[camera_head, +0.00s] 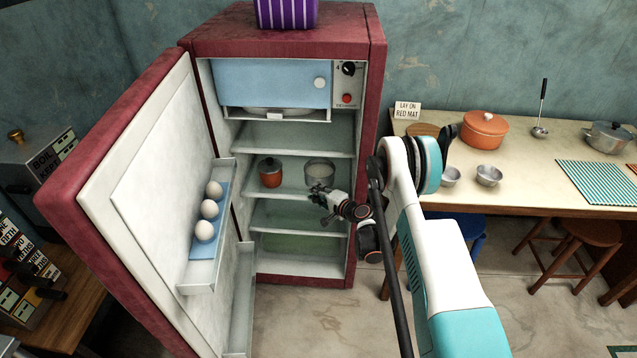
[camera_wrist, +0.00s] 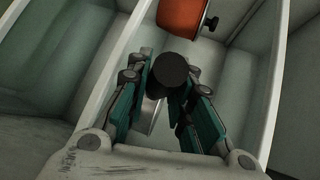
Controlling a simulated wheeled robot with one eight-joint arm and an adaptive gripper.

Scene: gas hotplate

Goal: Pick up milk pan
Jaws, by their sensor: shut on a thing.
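A metal pan (camera_head: 320,172), which looks like the milk pan, stands on a middle shelf of the open fridge, on the right. My gripper (camera_head: 320,193) is inside the fridge opening, just below and in front of it. In the wrist view my gripper (camera_wrist: 170,85) is shut on a dark, round-ended handle (camera_wrist: 171,70), which sits between the fingers. I take it for the pan's handle. The pan's body is not clear in the wrist view, and I cannot tell whether it has left the shelf.
An orange lidded pot (camera_head: 270,174) stands left of the pan; it also shows in the wrist view (camera_wrist: 180,16). The fridge door (camera_head: 130,190) is open to the left with eggs (camera_head: 209,209). A counter (camera_head: 530,165) with cookware is at right.

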